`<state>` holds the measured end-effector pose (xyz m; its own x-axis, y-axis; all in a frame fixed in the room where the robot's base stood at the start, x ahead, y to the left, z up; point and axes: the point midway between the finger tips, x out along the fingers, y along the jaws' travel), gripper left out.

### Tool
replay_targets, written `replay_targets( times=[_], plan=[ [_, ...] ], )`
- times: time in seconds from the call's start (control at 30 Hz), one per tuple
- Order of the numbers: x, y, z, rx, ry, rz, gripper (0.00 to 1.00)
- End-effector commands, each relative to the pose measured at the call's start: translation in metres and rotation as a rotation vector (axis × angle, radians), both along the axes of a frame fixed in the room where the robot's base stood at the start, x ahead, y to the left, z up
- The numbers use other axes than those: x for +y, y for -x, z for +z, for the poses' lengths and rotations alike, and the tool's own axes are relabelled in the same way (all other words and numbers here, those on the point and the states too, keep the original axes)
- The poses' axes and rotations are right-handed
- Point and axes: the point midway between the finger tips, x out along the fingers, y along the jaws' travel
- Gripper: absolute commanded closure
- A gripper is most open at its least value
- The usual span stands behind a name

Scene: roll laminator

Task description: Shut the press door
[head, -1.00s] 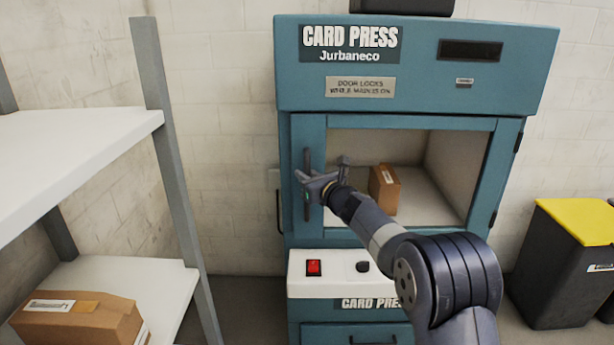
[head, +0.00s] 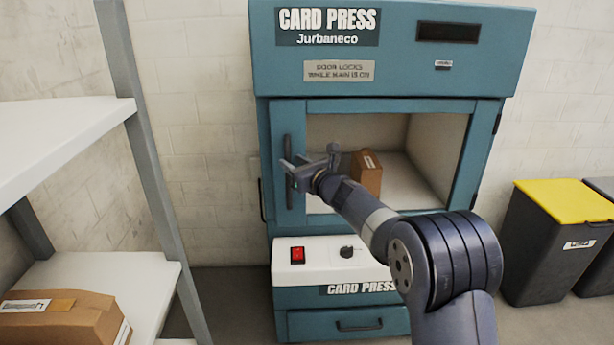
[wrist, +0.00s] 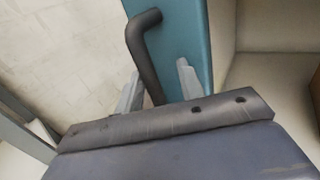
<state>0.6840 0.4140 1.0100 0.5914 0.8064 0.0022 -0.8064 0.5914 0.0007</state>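The teal press door (head: 390,106) has a large window and hinges on its right side. It stands at or close to the front of the card press (head: 400,70); I cannot tell whether it is fully flush. Its dark vertical handle (head: 289,190) is on the left side of the door. My gripper (head: 292,172) is at the handle. In the wrist view the handle (wrist: 143,50) passes between the two separated fingers of my gripper (wrist: 158,88). Contact with the handle is unclear.
A brown box (head: 367,172) shows through the window. A red switch (head: 297,255) and dark knob (head: 346,252) are below the door. A shelf (head: 60,130) with a carton (head: 60,318) stands left, and a yellow-lidded bin (head: 550,240) right.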

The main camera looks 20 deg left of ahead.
Motion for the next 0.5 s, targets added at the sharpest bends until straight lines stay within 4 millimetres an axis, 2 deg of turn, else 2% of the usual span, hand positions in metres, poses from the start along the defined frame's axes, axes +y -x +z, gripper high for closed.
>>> replay_targets(
  times=[0.2,0.5],
  plan=[
    [-0.03,0.026,-0.001,0.0,0.0,0.004,0.65],
    [-0.059,0.051,0.0,-0.001,0.0,0.01,0.65]
  ],
)
